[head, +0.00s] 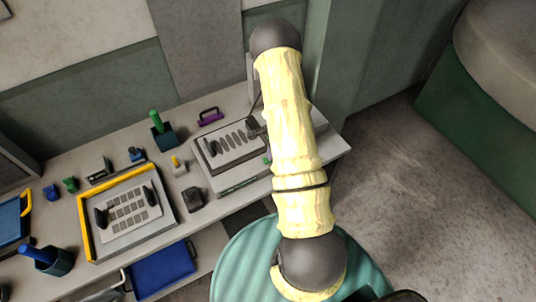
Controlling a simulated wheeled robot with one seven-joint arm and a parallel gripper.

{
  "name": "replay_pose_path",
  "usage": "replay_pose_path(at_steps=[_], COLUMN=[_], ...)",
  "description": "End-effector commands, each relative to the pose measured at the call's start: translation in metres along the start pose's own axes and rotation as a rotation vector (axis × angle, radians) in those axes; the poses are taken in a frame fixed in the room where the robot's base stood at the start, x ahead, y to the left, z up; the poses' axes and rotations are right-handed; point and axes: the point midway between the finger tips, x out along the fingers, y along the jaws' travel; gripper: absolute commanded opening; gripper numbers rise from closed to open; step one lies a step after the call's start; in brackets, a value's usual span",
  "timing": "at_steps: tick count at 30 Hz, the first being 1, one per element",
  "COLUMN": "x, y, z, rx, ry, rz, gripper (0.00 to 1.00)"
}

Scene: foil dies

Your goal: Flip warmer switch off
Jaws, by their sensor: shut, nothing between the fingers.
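A grey box with a row of dark slanted pieces on its light top (228,150) stands on the bench left of my arm; it looks like the warmer. A small green spot (267,160) shows at its right front edge, close to my arm; it may be the switch, but its position is too small to read. My cream-sleeved arm rises across the view and covers the right side of the box. My gripper cannot be made out; it appears hidden behind the arm.
The bench (222,205) holds a yellow-edged tray (85,232) with a light keypad-like plate, a black block (193,199), a green-handled tool in a dark holder (156,118) and a purple handle (210,116). Floor at right is clear.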

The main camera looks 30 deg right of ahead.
Motion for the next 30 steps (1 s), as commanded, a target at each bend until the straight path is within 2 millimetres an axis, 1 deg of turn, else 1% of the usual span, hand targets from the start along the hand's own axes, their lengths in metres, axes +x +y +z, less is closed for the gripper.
replay_pose_path(at_steps=[6, 15, 18, 22, 30], x=[-0.002, -0.003, -0.006, -0.016, -0.048], y=[-0.002, -0.002, -0.002, -0.002, -0.002], z=[-0.004, -0.004, -0.005, -0.005, -0.005], rx=[-0.008, -0.007, -0.006, -0.008, -0.011], ry=[-0.001, -0.002, -0.001, -0.001, -0.001], rz=[0.000, 0.000, -0.001, -0.001, 0.000], gripper=[0.00, 0.00, 0.00, 0.00, 0.00])
